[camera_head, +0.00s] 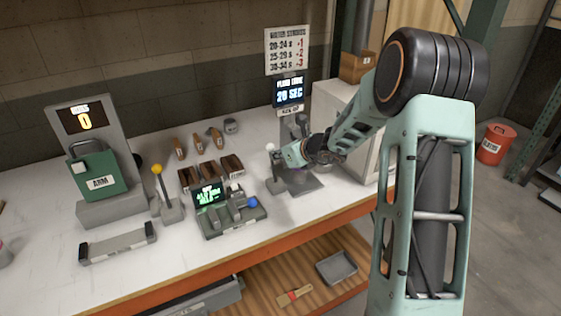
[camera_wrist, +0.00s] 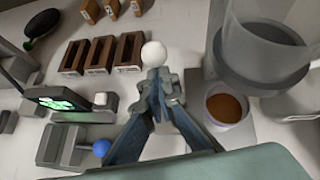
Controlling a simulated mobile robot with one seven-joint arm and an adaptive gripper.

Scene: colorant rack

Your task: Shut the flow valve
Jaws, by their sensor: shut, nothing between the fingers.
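A lever with a white ball knob (camera_head: 271,147) stands upright on a small grey base (camera_head: 276,186) near the flow display, which reads 20 SEC (camera_head: 289,92); I take this lever to be the flow valve. My gripper (camera_head: 287,158) is just right of the lever, at about knob height. In the wrist view my gripper (camera_wrist: 158,82) has its fingers together, with nothing seen between them. The white knob (camera_wrist: 153,53) shows right beyond the fingertips; I cannot tell if they touch. The gripper hides the lever's shaft there.
A cup of brown content (camera_wrist: 228,107) stands under a grey cylinder (camera_wrist: 265,45), right of the gripper. A control box with a green screen (camera_head: 232,213), wooden blocks (camera_head: 210,172) and a yellow-knobbed lever (camera_head: 158,170) are to the left. The table front is mostly clear.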

